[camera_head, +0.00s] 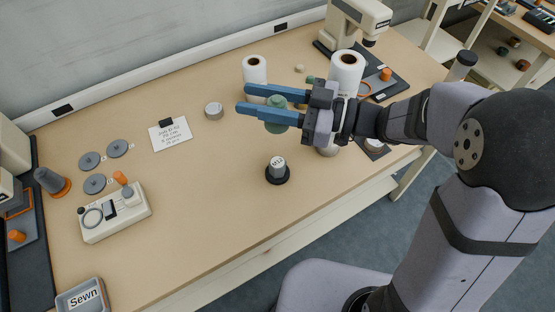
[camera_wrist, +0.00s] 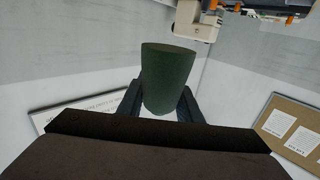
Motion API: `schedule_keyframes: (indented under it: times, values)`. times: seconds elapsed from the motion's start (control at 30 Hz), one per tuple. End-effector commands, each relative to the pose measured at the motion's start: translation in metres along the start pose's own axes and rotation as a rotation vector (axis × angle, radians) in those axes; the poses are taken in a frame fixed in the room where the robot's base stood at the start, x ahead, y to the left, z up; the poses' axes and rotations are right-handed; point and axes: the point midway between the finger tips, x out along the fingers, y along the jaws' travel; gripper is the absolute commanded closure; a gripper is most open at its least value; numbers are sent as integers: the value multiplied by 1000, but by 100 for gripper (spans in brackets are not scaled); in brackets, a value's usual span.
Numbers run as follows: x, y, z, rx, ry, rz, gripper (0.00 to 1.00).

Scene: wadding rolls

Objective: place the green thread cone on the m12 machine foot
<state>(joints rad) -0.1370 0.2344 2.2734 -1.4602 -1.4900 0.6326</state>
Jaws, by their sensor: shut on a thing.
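The green thread cone (camera_head: 277,127) is held between the long blue fingers of my gripper (camera_head: 243,98), above the table. In the wrist view the cone (camera_wrist: 167,78) fills the gap between the dark fingers, its wide end toward the top of that picture. The m12 machine foot (camera_head: 277,168) stands upright on the table, a grey labelled cylinder on a round black base. It is lower in the head view than the cone and apart from it. Nothing sits on the foot. My gripper hides part of the cone's middle.
White rolls (camera_head: 255,68) (camera_head: 345,72) stand behind my gripper. A grey round piece (camera_head: 213,111) and a paper card (camera_head: 170,134) lie to the left. A control box (camera_head: 114,213) and grey discs (camera_head: 118,148) are farther left. The table around the foot is clear.

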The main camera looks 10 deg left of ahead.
Motion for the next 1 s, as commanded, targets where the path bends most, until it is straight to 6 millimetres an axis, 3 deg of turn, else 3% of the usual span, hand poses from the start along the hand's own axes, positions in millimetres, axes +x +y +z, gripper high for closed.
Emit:
schedule_keyframes:
  times: [0.03,0.2,0.53,0.8,1.0]
  values:
    - [0,0,12,8,0,0,93]
    - [0,0,33,2,0,0,93]
    - [0,0,46,1,0,0,93]
    - [0,0,84,4,0,0,93]
    - [0,0,98,0,0,1,93]
